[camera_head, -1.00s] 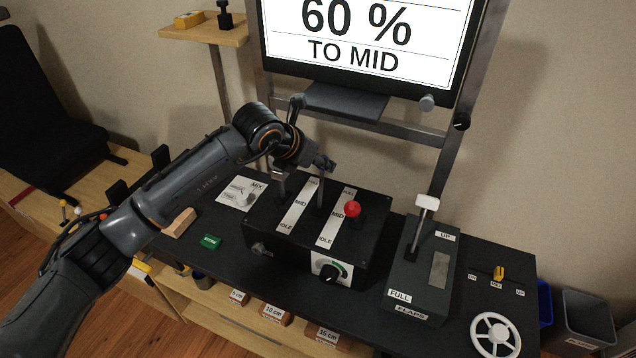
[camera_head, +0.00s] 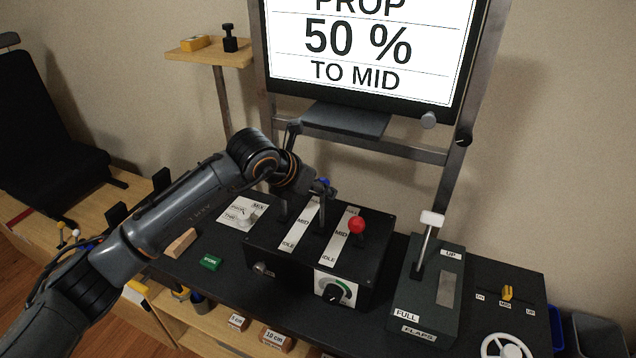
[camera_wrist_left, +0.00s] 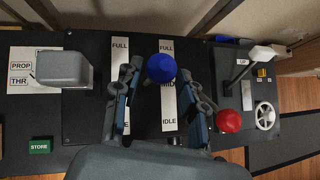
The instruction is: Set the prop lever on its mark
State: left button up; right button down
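The prop lever has a blue knob (camera_head: 323,184) on a stem rising from the black lever box (camera_head: 375,250). In the left wrist view the blue knob (camera_wrist_left: 161,68) sits between the two fingers of my left gripper (camera_wrist_left: 160,70), with small gaps showing on both sides. The gripper looks open around it. In the head view my left gripper (camera_head: 318,186) is at the knob and partly hides it. The white scale strip (camera_head: 339,235) reads FULL, MID, IDLE; the knob overlaps it near MID in the wrist view. The screen (camera_head: 365,50) reads PROP 50 % TO MID. My right gripper is not in view.
A red-knobbed lever (camera_head: 356,225) stands right of the prop lever. A grey lever handle (camera_wrist_left: 65,69) is close on the gripper's left. The flaps lever (camera_head: 430,220) stands further right. A green STORE block (camera_head: 210,263) lies left of the box.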

pick_arm(q)
jog(key=shift+o, duration=0.3)
jog(key=shift+r, duration=0.2)
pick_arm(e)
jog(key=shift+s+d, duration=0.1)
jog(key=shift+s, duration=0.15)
pick_arm(q)
jog(key=v, duration=1.2)
